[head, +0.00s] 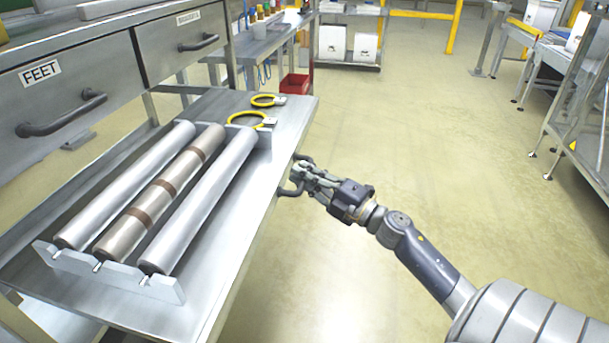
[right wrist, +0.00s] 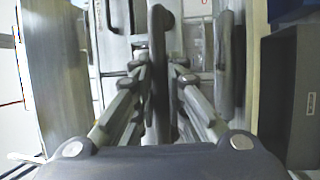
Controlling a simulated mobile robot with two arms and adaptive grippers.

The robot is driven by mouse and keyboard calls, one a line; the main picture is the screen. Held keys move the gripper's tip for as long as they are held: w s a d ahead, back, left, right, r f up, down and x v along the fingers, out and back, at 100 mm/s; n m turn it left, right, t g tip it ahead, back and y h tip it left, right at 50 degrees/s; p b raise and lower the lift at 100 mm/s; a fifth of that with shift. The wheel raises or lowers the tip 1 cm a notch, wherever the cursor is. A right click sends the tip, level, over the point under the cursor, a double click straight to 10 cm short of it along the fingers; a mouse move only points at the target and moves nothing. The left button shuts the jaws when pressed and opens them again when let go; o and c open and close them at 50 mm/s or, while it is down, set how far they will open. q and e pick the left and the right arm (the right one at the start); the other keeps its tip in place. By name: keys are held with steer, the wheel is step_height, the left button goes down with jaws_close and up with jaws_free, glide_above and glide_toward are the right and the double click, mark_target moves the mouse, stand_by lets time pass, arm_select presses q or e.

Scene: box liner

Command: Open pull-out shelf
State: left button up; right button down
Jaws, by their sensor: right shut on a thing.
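The pull-out shelf (head: 235,255) is a grey metal panel under the drawers, reaching out from beneath them toward the right. A dark handle (head: 290,190) sits on its right edge, partly hidden by the fingers. My right gripper (head: 303,174) is shut on this handle. In the right wrist view the fingers of my right gripper (right wrist: 160,80) lie on both sides of the upright dark handle bar (right wrist: 160,45). My left gripper is not in view.
Three rolls (head: 165,190) rest in a metal rack on the shelf. Two yellow rings (head: 247,119) lie behind them. Drawers (head: 60,90) with dark handles, one labelled FEET, are above left. A red bin (head: 294,84) stands further back. The floor (head: 420,140) to the right is clear.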

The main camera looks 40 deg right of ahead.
steer(key=c, duration=1.6)
jaws_free()
steer(key=v, duration=1.2)
steer(key=shift+f, duration=0.15)
